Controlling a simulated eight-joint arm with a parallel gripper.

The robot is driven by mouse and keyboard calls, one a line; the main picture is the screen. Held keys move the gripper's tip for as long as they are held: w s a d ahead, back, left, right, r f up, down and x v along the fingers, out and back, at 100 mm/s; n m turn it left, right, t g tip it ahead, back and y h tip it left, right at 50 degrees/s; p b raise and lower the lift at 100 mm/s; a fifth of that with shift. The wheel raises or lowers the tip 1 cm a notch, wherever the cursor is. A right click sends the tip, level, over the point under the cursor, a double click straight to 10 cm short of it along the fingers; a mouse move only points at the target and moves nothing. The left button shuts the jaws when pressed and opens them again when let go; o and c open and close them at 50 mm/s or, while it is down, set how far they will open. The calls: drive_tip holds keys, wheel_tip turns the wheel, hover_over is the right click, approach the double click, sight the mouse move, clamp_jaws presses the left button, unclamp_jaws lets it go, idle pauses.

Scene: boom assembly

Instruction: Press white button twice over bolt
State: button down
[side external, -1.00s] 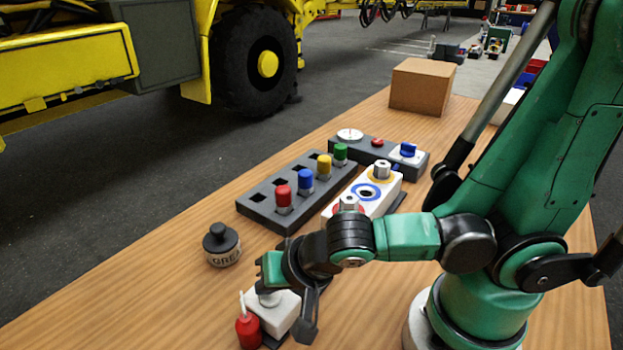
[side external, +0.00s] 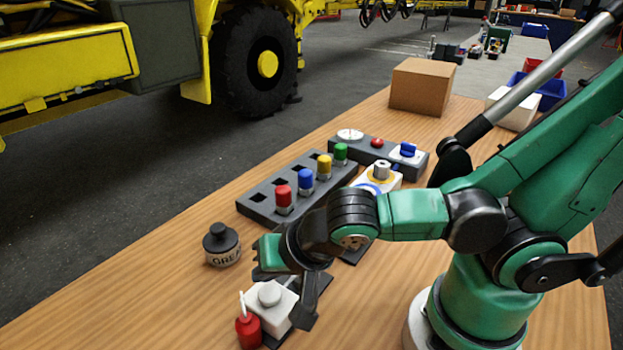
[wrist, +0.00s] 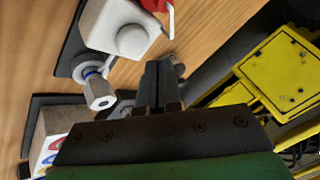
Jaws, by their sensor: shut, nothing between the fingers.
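The white button (side external: 269,293) is a round cap on a white block at the table's front, unobstructed in the side view. It also shows in the wrist view (wrist: 132,41), above my fingertips. A silver hex-headed bolt (wrist: 98,92) stands in a pale, blue-marked ring left of my fingers in the wrist view; it is hidden in the side view. My gripper (side external: 304,316) is shut and empty, its fingers pointing down beside the block's right side. Whether they touch the block is unclear. The wrist view shows the fingers together (wrist: 162,75).
A red bottle (side external: 248,330) stands close to the button block. A grease pot (side external: 221,245) is left of it. Behind are a grey rack (side external: 262,208) with several coloured pegs, a ringed white block (side external: 388,184) and a control box (side external: 345,145).

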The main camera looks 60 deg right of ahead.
sight(271, 295)
drive_tip(key=shift+r, duration=2.1)
idle(0.9)
wheel_tip(271, 295, up, 4)
drive_tip(key=shift+f, duration=0.1)
idle(0.4)
drive_tip(key=shift+f, duration=4.45)
drive_tip(key=shift+f, duration=0.4)
